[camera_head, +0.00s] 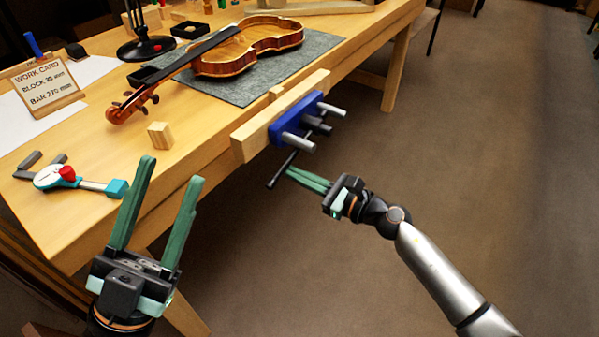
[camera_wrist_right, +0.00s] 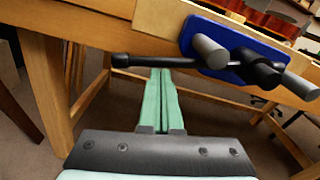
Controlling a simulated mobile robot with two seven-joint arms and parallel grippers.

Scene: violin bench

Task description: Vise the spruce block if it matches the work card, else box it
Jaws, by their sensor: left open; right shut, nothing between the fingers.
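The spruce block (camera_head: 160,135) stands on the bench top near its front edge, apart from both grippers. The work card (camera_head: 46,86) stands on a wooden holder at the back left; it reads "BLOCK" and "BAR", with the block number hard to read. The vise (camera_head: 297,120) has a blue jaw plate and wooden jaws on the bench front; its dark handle bar also shows in the right wrist view (camera_wrist_right: 185,62). My left gripper (camera_head: 172,180) is open and empty in front of the bench. My right gripper (camera_head: 291,172) is shut and empty beside the vise handle, its fingertips near the bar.
A caliper-like gauge (camera_head: 70,178) with teal and red parts lies at the bench's left. A violin (camera_head: 245,47) rests on a grey mat (camera_head: 288,75). A black lamp base (camera_head: 146,47) stands behind. Open floor lies right of the bench.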

